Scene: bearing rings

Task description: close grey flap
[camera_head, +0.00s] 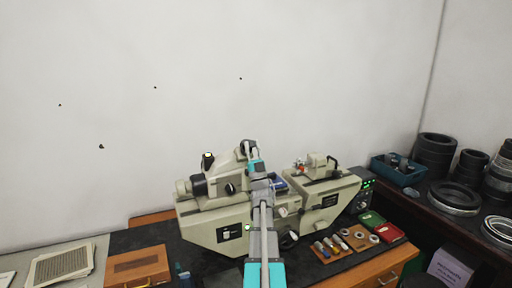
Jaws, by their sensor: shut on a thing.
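A beige-grey measuring machine (225,225) stands on the dark bench top against the wall. A pale grey raised part (239,154), which looks like the grey flap, stands tilted on top of its left half. My gripper (249,147) is at the upper edge of this part and is shut on it. My arm comes up from the bottom of the view and hides the middle of the machine. The fingertips are small, and the flap's hinge and exact angle cannot be made out.
A wooden box (138,267) and a perforated tray (62,264) stand at the left. Small parts lie on a wooden board (340,244) at the front right, beside red and green cases. Black rings (454,197) and a blue bin (396,170) stand on the right shelf.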

